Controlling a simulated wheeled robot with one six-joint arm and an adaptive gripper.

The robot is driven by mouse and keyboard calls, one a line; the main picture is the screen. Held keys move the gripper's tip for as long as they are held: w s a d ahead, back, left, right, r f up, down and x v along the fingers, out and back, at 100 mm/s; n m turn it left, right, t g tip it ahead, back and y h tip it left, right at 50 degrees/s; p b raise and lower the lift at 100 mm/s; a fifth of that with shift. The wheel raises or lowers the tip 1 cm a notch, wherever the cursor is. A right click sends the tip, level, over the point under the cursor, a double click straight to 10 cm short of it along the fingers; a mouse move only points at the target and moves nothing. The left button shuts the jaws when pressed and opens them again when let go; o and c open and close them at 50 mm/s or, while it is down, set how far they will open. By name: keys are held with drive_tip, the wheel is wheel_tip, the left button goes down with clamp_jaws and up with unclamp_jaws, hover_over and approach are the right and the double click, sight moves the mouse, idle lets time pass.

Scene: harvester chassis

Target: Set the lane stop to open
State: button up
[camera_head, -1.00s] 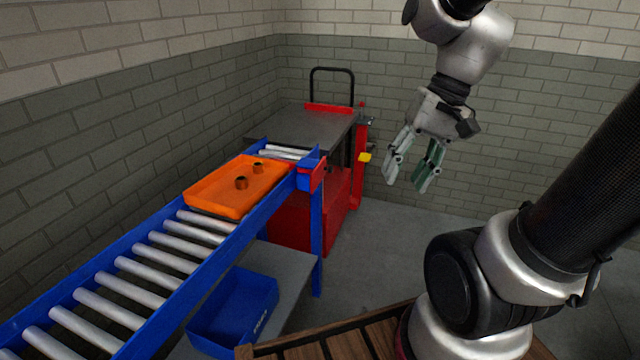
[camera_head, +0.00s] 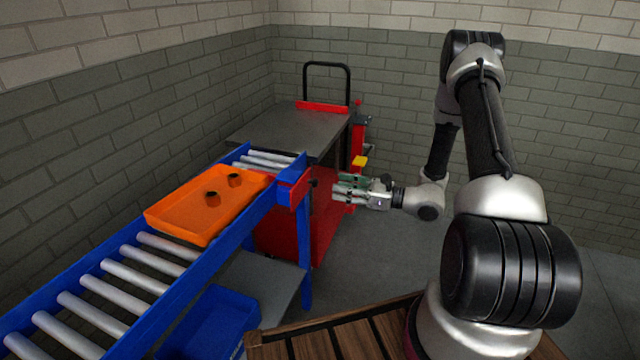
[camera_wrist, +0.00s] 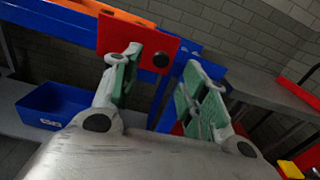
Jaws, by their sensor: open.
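The lane stop is a red plate (camera_head: 298,188) with a small black knob (camera_head: 313,183), at the far right end of the blue roller conveyor (camera_head: 165,302). In the wrist view the red plate (camera_wrist: 140,38) and its black knob (camera_wrist: 161,60) show ahead of the fingers. My gripper (camera_head: 337,188) is level, points left at the knob, and is a short gap away from it. In the wrist view my gripper (camera_wrist: 157,85) is open, with the knob between the directions of its two green-padded fingers. Nothing is held.
An orange tray (camera_head: 165,212) with two dark round parts sits on the rollers. A red cart (camera_head: 325,222) with a grey top and yellow piece (camera_head: 359,161) stands behind. A blue bin (camera_head: 228,308) sits on the lower shelf. Floor is free right of the conveyor.

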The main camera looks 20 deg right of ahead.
sight(318, 182)
drive_tip(key=x, duration=0.7)
drive_tip(key=shift+w+a+f, duration=0.2)
drive_tip(key=shift+w+f, duration=0.15)
drive_tip(key=shift+w, duration=0.05)
drive_tip(key=shift+c, duration=0.4)
clamp_jaws()
